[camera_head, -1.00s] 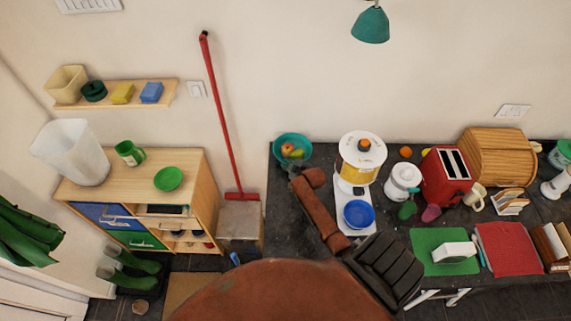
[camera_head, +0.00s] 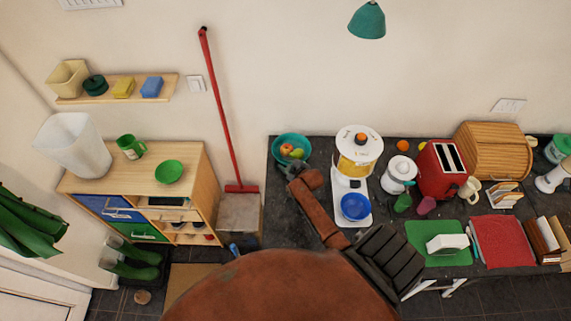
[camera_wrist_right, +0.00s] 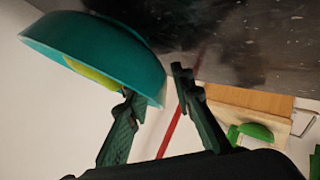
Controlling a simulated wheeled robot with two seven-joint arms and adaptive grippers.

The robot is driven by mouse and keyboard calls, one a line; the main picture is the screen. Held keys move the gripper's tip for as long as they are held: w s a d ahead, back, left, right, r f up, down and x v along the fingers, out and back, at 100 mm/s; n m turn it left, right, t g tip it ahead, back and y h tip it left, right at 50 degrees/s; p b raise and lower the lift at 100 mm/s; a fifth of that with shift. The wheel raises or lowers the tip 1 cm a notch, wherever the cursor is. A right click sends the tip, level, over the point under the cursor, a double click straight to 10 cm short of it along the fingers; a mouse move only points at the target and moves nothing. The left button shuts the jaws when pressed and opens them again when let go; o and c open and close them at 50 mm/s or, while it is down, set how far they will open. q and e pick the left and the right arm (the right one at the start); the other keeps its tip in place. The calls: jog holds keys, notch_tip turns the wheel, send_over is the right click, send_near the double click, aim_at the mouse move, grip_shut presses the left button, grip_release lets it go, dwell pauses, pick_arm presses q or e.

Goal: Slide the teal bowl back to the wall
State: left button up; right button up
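The teal bowl (camera_head: 278,145) is at the far left of the dark counter, near the wall, with fruit in it. A narrow strip of counter may separate it from the wall; the head view does not show this clearly. My right gripper (camera_head: 287,168) is at the bowl's front edge. In the right wrist view the bowl (camera_wrist_right: 95,45) fills the upper left, with a yellow-green fruit inside. The right gripper's fingers (camera_wrist_right: 155,85) are apart, with the bowl's rim between their tips; contact is unclear. My left gripper is not in view.
The counter's left edge is close to the teal bowl. A red broom (camera_head: 222,110) leans on the wall to the left.

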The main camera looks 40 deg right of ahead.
jog(key=shift+o, duration=1.2)
jog(key=shift+s+d, duration=0.1)
jog(key=shift+s+r, duration=0.15)
jog(key=shift+s, duration=0.1)
jog(key=v, duration=1.1)
jog(key=shift+s+r, duration=0.15)
jog(key=shift+r, duration=0.1)
